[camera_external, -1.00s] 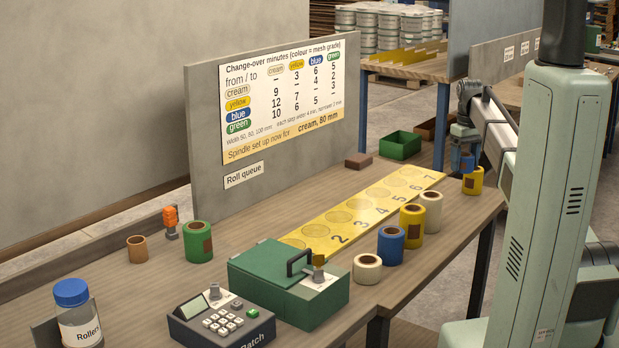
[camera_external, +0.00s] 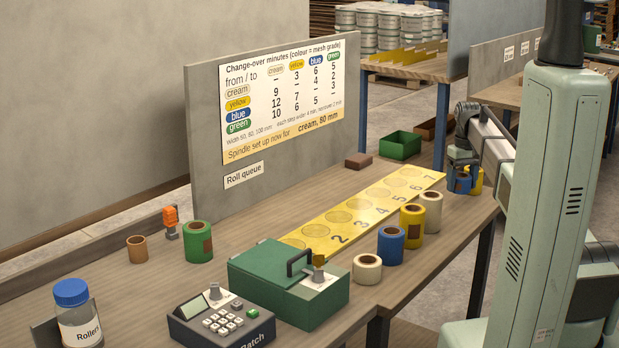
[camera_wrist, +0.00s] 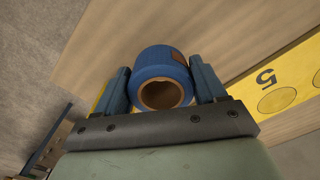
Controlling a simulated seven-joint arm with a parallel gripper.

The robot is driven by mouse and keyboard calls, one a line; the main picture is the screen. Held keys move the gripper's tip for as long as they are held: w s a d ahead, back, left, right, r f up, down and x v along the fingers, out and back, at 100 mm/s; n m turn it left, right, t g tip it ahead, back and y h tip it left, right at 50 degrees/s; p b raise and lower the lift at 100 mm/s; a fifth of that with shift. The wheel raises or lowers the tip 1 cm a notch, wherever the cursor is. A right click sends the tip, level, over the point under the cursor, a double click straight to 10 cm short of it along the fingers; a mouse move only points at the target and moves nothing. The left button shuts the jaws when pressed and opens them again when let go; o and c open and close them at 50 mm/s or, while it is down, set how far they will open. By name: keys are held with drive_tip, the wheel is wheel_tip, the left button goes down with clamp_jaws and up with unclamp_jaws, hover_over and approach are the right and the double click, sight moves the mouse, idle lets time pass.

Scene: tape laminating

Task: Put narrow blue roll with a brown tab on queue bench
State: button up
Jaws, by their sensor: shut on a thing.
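A narrow blue roll (camera_external: 459,184) is held in my gripper (camera_external: 459,172) at the far right end of the queue bench (camera_external: 300,225). In the wrist view the blue roll (camera_wrist: 160,62) sits between both fingers of my gripper (camera_wrist: 160,90), with its brown core facing the camera and a brown tab (camera_wrist: 178,57) on its upper right side. I cannot tell whether it touches the bench top. Another blue roll (camera_external: 390,246) with a brown tab stands at the bench's front edge.
A yellow roll (camera_external: 476,181) stands right beside the held roll. A yellow numbered strip (camera_external: 395,200) lies mid-bench. A green bin (camera_external: 400,146) stands behind. Bare wood lies between strip and gripper.

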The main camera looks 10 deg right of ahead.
sight(459, 204)
drive_tip(key=shift+f, duration=1.85)
drive_tip(key=shift+f, duration=0.15)
drive_tip(key=o, duration=1)
drive_tip(key=shift+o, duration=0.2)
wheel_tip(459, 204, up, 12)
drive_tip(key=shift+r, duration=0.2)
